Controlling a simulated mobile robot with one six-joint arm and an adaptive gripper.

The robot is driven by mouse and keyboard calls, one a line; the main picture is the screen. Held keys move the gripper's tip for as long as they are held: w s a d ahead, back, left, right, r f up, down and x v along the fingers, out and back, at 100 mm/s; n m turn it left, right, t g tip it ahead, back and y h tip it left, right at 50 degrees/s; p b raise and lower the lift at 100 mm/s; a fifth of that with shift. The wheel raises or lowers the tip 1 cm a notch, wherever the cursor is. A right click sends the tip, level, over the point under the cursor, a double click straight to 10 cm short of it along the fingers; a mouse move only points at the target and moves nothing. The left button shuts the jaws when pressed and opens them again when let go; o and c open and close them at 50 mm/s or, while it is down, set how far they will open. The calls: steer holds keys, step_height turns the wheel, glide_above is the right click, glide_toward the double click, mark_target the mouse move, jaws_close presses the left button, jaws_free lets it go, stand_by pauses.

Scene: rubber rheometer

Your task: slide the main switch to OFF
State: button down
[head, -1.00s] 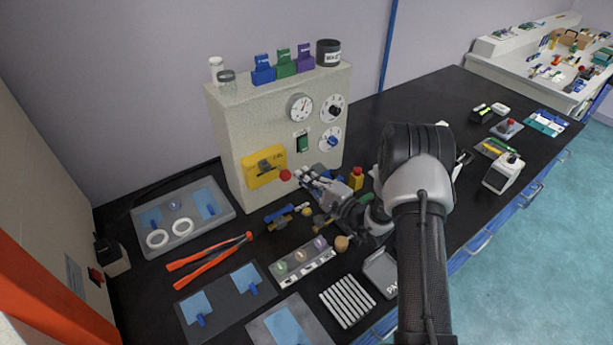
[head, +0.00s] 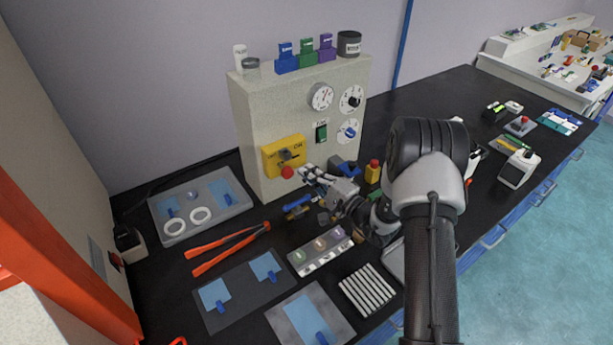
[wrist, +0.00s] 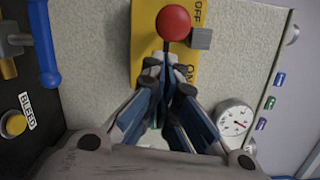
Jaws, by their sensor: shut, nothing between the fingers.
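The main switch is on a yellow plate (head: 270,162) on the front of the pale machine, with a grey block and a red ball knob (head: 287,172). In the wrist view, the yellow plate (wrist: 145,38) reads OFF at the top and ON lower down. The red ball (wrist: 173,23) stands out in front of it beside the grey block (wrist: 201,38), nearer the OFF lettering in this view. My gripper (wrist: 168,62) is shut and empty, its tips just on the ON side of the ball. Whether they touch it, I cannot tell.
Dials (head: 321,96) and a green switch (head: 321,132) sit on the machine's face right of the plate. A blue-handled tool (head: 298,202), a yellow and red button box (head: 373,172) and orange tongs (head: 230,248) are on the bench nearby.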

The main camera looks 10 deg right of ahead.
steer(key=w+d+p+v, duration=0.1)
steer(key=d+v, duration=0.1)
steer(key=v, duration=0.8)
steer(key=shift+d+f, duration=0.25)
steer(key=shift+f, duration=0.05)
steer(key=shift+s, duration=0.1)
